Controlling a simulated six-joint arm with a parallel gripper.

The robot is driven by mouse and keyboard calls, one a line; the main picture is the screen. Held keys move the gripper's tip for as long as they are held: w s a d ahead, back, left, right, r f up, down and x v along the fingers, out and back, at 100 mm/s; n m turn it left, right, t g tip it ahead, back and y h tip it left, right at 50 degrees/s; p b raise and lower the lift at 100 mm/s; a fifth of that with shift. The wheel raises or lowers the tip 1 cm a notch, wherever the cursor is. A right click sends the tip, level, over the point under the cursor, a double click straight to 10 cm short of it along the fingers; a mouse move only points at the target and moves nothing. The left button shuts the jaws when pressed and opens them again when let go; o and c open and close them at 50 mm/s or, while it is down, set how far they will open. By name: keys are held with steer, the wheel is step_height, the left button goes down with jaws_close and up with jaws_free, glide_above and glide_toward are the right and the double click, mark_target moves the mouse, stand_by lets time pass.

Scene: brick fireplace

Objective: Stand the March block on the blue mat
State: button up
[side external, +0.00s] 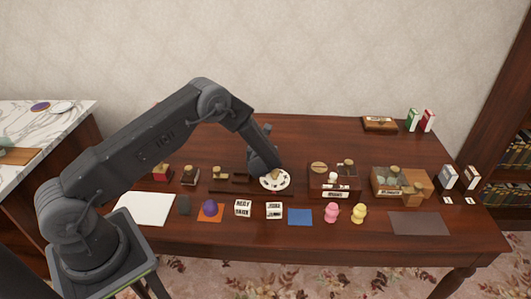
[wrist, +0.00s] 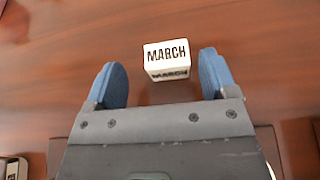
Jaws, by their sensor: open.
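The March block (wrist: 167,60) is a white block with black MARCH lettering on two visible faces. In the wrist view it sits on the bare wooden table, just ahead of and between my fingertips. My gripper (wrist: 162,74) is open, with a blue finger on each side and nothing held. In the side view my gripper (side external: 266,165) is low over the middle of the table. I cannot make out the March block there; my arm may hide it. The blue mat (side external: 300,217) lies flat and bare near the table's front edge.
Two white lettered blocks (side external: 243,208) (side external: 274,210) stand left of the mat. The table's back middle is mostly clear.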

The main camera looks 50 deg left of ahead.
steer(key=shift+w+d+x, duration=0.1)
steer(key=shift+d+x, duration=0.05)
steer(key=shift+x, duration=1.15)
steer(key=shift+w+d+x, duration=0.1)
steer(key=shift+w+x, duration=0.05)
steer(key=shift+x, duration=1.15)
steer(key=c, duration=1.1)
steer(key=shift+o, duration=0.2)
steer(key=shift+r, duration=0.1)
